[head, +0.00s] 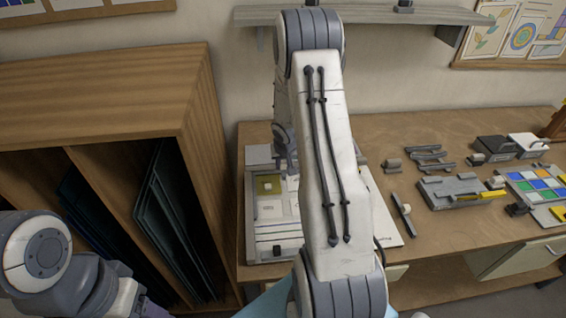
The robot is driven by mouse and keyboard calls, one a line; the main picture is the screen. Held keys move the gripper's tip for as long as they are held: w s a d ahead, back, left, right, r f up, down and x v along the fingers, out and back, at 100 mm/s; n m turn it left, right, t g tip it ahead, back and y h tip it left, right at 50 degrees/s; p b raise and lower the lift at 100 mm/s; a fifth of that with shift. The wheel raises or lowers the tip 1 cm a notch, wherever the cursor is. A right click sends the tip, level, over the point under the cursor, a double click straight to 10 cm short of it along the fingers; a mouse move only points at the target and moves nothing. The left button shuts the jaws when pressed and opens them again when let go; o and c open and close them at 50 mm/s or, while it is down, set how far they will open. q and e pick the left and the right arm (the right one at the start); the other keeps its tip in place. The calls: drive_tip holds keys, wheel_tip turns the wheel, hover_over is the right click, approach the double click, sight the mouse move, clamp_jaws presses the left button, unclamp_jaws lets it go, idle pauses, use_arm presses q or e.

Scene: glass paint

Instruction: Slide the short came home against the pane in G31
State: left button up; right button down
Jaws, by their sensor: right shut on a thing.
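A small olive-yellow pane (268,183) lies at the upper left of the pale work sheet, inside the grey-edged assembly board (251,215) on the bench. My right arm reaches over the board, and my right gripper (290,165) points down beside the pane's right side. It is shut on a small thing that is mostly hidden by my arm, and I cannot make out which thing. I cannot pick out the short came or a G31 mark. Part of my left arm shows at the lower left, but its gripper is out of view.
A wooden rack (190,110) with dark sheets stands left of the bench (440,230). Right of the board lie a dark bar tool (403,213), a small block (391,165), a grey fixture (452,190) and a tray of coloured glass (540,185). A shelf (400,16) hangs behind.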

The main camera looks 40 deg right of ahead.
sight(280, 181)
drive_tip(key=shift+d+f, duration=0.15)
drive_tip(key=shift+d, duration=0.1)
wheel_tip(280, 181, down, 5)
drive_tip(key=b, duration=0.5)
drive_tip(key=shift+a+f+b, duration=0.1)
drive_tip(key=shift+f+b, duration=0.1)
drive_tip(key=shift+b, duration=0.1)
drive_tip(key=shift+f, duration=0.15)
idle(1.3)
drive_tip(key=shift+w+a+b, duration=0.25)
drive_tip(key=shift+a+b, duration=0.3)
drive_tip(key=shift+b, duration=0.05)
idle(0.7)
drive_tip(key=c, duration=0.6)
unclamp_jaws()
drive_tip(key=shift+r+p, duration=3.4)
drive_tip(key=shift+r, duration=0.15)
